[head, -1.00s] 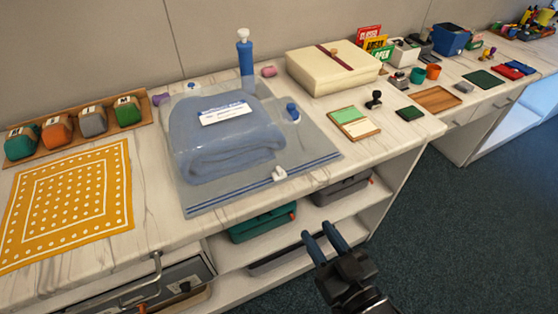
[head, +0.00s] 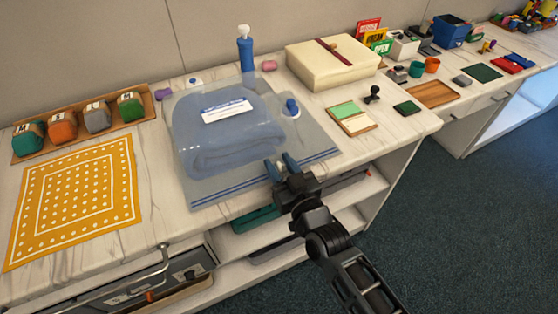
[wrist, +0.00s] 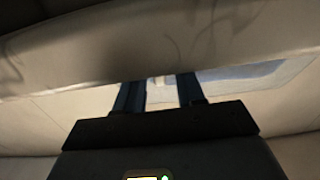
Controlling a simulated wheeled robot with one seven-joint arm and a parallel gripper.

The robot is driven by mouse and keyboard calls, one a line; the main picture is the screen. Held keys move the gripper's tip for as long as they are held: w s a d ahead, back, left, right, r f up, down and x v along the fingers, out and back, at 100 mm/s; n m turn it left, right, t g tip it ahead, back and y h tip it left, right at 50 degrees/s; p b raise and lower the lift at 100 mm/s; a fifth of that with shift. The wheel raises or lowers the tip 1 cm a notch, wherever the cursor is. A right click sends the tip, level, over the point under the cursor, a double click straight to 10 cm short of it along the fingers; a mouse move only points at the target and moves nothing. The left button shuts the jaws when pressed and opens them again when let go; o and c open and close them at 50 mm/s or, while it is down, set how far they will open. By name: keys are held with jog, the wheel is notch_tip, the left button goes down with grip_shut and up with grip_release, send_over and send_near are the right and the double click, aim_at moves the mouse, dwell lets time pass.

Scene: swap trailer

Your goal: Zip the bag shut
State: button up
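The clear plastic bag (head: 215,187) lies flat on the marble counter with a folded blue blanket (head: 225,148) and a white label inside. Its blue zip line runs along the front edge. My gripper (head: 281,163) is at the front edge, toward the right part of the zip, with its two blue fingers apart. It covers the place where the white slider showed earlier. In the wrist view my fingers (wrist: 158,92) are spread, with a small pale thing between them that may be the slider. Part of the bag (wrist: 250,70) shows to their right. Contact cannot be told.
A blue pump bottle (head: 246,52) and a cream box (head: 332,62) stand behind the bag. A yellow dotted cloth (head: 75,198) lies left. A green-and-tan pad (head: 352,118) lies right. The counter's front edge and open shelves are below my gripper.

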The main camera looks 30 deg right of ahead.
jog(key=shift+w, duration=0.35)
jog(key=shift+c, duration=0.4)
grip_shut()
